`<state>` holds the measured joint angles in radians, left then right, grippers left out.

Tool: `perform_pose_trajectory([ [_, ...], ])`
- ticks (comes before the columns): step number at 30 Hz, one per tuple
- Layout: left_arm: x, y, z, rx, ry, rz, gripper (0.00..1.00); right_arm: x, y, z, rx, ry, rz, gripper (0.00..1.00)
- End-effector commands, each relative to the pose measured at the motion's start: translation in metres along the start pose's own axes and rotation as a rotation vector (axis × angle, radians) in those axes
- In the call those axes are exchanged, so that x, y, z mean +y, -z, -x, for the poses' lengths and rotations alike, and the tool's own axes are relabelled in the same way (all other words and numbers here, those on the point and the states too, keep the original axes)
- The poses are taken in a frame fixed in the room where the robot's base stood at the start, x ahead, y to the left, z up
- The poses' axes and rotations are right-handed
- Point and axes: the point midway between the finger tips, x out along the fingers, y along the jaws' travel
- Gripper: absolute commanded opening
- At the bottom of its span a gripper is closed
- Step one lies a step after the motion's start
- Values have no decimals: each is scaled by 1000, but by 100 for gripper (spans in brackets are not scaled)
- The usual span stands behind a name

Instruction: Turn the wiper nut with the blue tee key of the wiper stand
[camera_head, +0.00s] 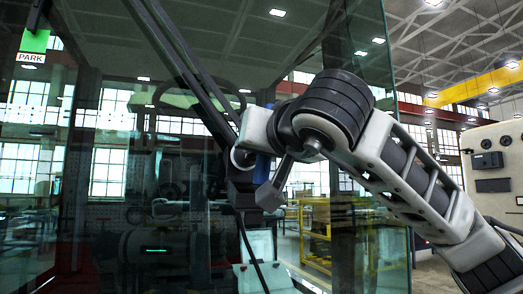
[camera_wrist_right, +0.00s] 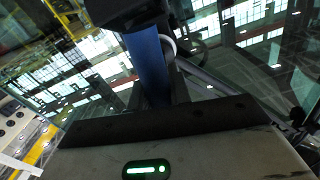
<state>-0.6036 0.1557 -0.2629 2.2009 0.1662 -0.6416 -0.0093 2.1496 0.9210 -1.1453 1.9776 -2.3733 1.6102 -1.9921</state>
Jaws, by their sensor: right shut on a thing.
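The blue tee key (camera_head: 262,168) shows as a small blue piece beside the wiper pivot, mostly hidden by my right wrist and fingers. In the right wrist view the blue shaft (camera_wrist_right: 150,66) stands between my finger parts. My right gripper (camera_head: 268,188) reaches in from the right and is shut on the key. The dark wiper arm (camera_head: 188,75) runs from the top down to the dark pivot block (camera_head: 240,180) in front of the glass. The wiper nut is hidden, and I cannot tell how the key sits on it. My left gripper is not in view.
The large glass pane (camera_head: 120,110) fills the left and middle, close behind my right gripper. A green PARK sign (camera_head: 34,41) is at the upper left. A dark cable (camera_head: 250,250) hangs below the pivot. A beige cabinet (camera_head: 492,165) stands at the far right.

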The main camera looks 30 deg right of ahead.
Motion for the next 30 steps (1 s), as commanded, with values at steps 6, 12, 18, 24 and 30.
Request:
perform_pose_trajectory([
  [6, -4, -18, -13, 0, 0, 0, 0, 0, -4, 0, 4, 2, -268, 0],
  [12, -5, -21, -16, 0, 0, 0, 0, 0, 0, 0, 5, 1, -439, 0],
  [18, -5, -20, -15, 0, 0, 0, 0, 0, 1, 0, 5, 0, -440, 0],
  [24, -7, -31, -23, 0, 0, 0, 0, -1, -3, 0, 6, 2, -613, 0],
  [30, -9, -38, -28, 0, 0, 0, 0, -1, -1, 0, 7, 1, -871, 0],
])
